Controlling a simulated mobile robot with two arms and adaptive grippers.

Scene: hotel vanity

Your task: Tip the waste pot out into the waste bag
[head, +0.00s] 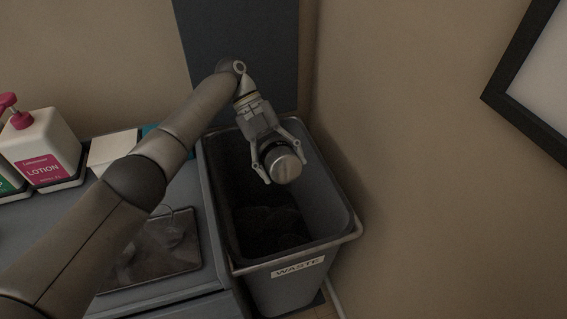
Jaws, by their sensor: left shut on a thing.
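My left gripper (264,167) is shut on a small dark pot (286,167) with a light, round metallic-looking end face turned toward the camera. The pot is held tilted over the opening of the waste bag's bin. The grey bin (283,261) carries a WASTE label and stands at the right end of the vanity. Inside it, the dark waste bag (262,222) shows only dimly in shadow. Whether anything is left in the pot cannot be seen. My right gripper is not in view.
A white lotion bottle (45,143) with a pink pump stands on the vanity at the left. A dark tray (153,262) with a clear item lies on the counter beside the bin. Walls rise close behind and to the right, with a black frame (514,53).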

